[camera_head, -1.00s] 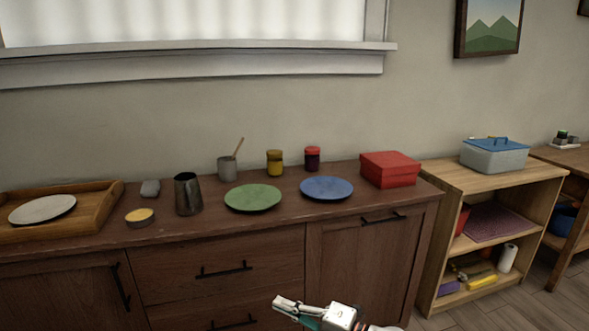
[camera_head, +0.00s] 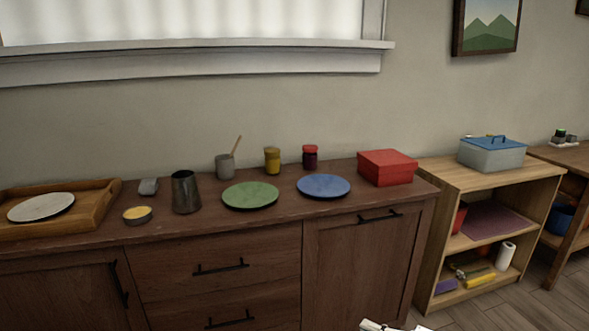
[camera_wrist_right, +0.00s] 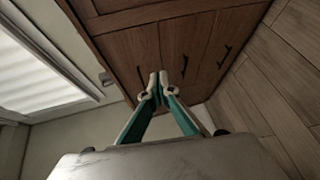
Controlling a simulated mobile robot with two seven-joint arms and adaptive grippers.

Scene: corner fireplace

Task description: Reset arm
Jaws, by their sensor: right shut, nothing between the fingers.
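My right gripper (camera_wrist_right: 159,80) shows in the right wrist view with its two green-and-white fingers brought together at the tips. It is shut with nothing between them. Beyond it are the dark wood cabinet doors and handles, apart from the fingers. In the head view only a small pale part of my right gripper (camera_head: 385,326) shows at the bottom edge, below the cabinet front. My left gripper is not in view.
A dark wood cabinet (camera_head: 270,228) holds a tray (camera_head: 102,200), a pitcher (camera_head: 185,192), a green plate (camera_head: 250,195), a blue plate (camera_head: 323,186) and a red box (camera_head: 387,167). A light wood shelf (camera_head: 440,185) stands to the right. Floor is free before it.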

